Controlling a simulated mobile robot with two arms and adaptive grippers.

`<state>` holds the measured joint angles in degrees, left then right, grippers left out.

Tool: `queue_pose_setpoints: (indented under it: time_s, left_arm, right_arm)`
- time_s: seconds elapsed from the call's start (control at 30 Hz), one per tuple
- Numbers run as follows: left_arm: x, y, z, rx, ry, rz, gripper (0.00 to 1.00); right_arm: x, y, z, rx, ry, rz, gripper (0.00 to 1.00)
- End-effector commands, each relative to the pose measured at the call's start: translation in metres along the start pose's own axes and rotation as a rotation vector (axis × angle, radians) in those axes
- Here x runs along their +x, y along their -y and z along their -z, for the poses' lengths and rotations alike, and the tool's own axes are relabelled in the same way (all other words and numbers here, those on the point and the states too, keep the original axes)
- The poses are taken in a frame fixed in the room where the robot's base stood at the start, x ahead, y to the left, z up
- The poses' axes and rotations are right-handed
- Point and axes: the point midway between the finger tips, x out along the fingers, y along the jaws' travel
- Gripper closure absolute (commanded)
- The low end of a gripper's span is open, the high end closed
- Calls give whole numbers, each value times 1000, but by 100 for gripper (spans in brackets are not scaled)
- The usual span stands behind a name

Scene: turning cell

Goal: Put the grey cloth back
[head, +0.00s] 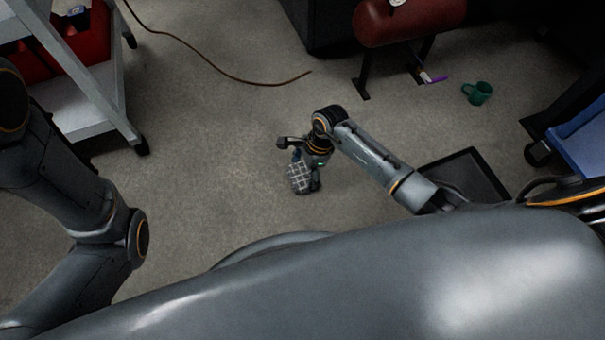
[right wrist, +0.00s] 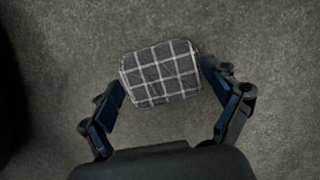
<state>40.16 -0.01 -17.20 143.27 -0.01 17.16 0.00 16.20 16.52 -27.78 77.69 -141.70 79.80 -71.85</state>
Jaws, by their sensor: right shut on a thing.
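The grey cloth (head: 301,178) is a small folded bundle with a pale check pattern. It shows large in the right wrist view (right wrist: 162,73), above the concrete floor. My right gripper (right wrist: 163,84) is shut on the cloth, with one finger against each side of it. In the head view my right gripper (head: 305,178) hangs at the end of the right arm, near the middle of the picture. How high the cloth is above the floor is hard to tell. My left arm enters at the left, but its gripper is out of view.
A grey trolley (head: 88,108) with red bins stands at the upper left. A black tray (head: 463,172) lies right of the gripper. A brown cable (head: 215,66) crosses the floor.

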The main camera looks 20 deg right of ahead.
Motion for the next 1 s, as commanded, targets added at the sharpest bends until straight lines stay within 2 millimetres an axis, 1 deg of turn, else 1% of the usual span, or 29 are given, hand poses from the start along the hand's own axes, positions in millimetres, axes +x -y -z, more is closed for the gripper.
queue_pose_setpoints:
  time_s: [0.1,0.23,0.27,0.3,0.33,0.63,0.73,0.87,1.0]
  left_arm:
    - [1,0,0,0,0,0,100]
    - [-2,0,1,0,-1,0,100]
    - [-2,0,1,0,-1,0,100]
    - [-1,0,1,0,-1,-1,100]
    - [-1,0,0,0,-1,-1,100]
    - [-1,0,0,0,-1,-1,100]
    - [2,0,-1,0,-1,-1,100]
    - [14,3,-5,0,0,-1,100]
    - [31,7,-13,0,6,2,100]
  right_arm:
    - [-2,0,0,0,0,1,46]
    - [2,0,1,-1,0,1,46]
    - [2,0,1,-1,0,1,9]
    - [2,0,0,0,0,1,1]
    - [1,0,0,0,0,1,0]
    - [2,0,0,0,0,1,0]
    - [-2,0,-1,0,1,1,0]
    - [-21,1,-1,-2,-3,3,0]
    - [-53,1,-1,-2,-4,4,0]
